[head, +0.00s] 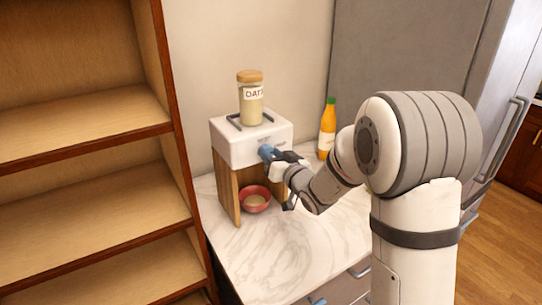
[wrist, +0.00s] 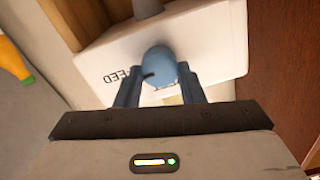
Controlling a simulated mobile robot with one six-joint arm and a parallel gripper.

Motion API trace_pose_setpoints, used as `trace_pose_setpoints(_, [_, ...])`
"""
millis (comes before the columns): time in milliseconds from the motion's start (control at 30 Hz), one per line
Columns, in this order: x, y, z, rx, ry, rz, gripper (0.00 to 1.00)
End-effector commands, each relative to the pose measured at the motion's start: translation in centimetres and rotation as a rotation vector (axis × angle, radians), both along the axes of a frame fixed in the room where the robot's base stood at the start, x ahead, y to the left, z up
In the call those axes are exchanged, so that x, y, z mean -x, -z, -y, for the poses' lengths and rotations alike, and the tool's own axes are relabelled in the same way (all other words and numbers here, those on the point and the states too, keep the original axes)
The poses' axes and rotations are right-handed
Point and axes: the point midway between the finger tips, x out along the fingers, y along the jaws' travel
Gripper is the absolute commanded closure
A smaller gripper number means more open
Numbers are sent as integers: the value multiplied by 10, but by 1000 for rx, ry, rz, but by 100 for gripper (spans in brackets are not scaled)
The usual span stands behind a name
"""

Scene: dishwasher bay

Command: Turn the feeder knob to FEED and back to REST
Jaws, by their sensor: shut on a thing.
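The feeder (head: 238,145) is a white box on wooden side panels on the marble counter. Its blue knob (head: 266,151) is on the front face; the knob (wrist: 159,68) also shows in the wrist view, with a dark pointer mark on its left side. The printed word FEED (wrist: 124,76) stands left of the knob, upside down in the wrist view. My gripper (wrist: 160,92) is shut on the knob, one blue finger on each side. In the head view my gripper (head: 276,157) hides part of the feeder's front. The REST label cannot be read.
A jar labelled OATS (head: 250,102) stands on the feeder. A red bowl (head: 255,199) with pale contents sits under it. An orange bottle with a green cap (head: 327,130) stands to the right. A wooden shelf (head: 85,130) is at the left; the front counter (head: 262,258) is clear.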

Motion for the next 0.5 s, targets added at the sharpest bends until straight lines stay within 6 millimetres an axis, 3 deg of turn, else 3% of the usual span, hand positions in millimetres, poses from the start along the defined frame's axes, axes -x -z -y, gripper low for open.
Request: trace_pose_setpoints(500, [1,8,-1,241,-1,170,88])
